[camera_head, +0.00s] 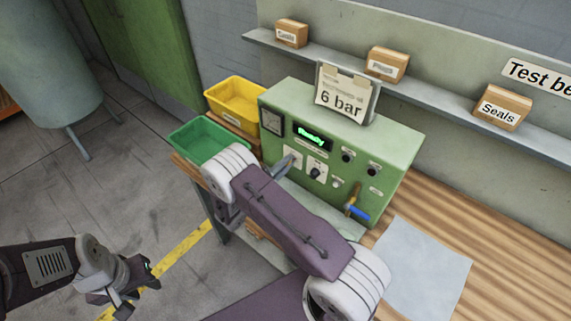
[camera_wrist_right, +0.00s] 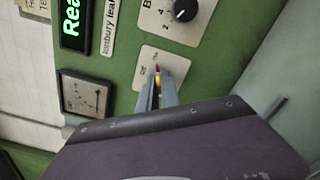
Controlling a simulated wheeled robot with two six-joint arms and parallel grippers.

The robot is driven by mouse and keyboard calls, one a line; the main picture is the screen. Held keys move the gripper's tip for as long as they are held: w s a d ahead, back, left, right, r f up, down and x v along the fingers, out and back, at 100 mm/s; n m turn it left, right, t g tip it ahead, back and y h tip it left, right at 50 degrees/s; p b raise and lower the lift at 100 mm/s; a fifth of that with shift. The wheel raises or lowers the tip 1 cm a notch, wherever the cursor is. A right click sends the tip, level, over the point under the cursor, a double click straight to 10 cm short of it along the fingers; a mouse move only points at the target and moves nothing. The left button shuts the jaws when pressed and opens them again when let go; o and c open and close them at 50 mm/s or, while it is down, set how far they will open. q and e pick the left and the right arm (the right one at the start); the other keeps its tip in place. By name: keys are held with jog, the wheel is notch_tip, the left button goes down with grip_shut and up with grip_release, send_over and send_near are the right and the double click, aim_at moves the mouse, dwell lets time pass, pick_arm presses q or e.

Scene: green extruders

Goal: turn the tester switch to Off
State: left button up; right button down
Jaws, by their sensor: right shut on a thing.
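The green tester (camera_head: 395,150) stands on the bench, its display (camera_head: 312,136) lit with "Ready". Its switch sits on a white plate (camera_head: 296,153), partly covered by my right arm in the head view. In the right wrist view, my right gripper (camera_wrist_right: 164,92) is shut on the switch (camera_wrist_right: 157,72), whose red tip shows between the fingers. The tip points toward one of two small labels on the plate (camera_wrist_right: 172,66), too small to read surely. My left gripper (camera_head: 137,290) is open and empty over the floor at lower left.
A knob (camera_head: 316,172) sits beside the switch, and a blue-handled valve (camera_head: 357,212) lower right. A yellow bin (camera_head: 237,98) and a green bin (camera_head: 190,133) stand left of the tester. A grey sheet (camera_head: 425,270) lies on the wooden bench. Boxes line the shelf behind.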

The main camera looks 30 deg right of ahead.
jog(key=n, duration=0.5)
jog(key=shift+n, duration=0.4)
jog(key=n, duration=0.5)
jog(key=shift+n, duration=0.3)
dwell(0.3)
jog(key=c, duration=1.6)
grip_release()
jog(key=shift+o, duration=0.2)
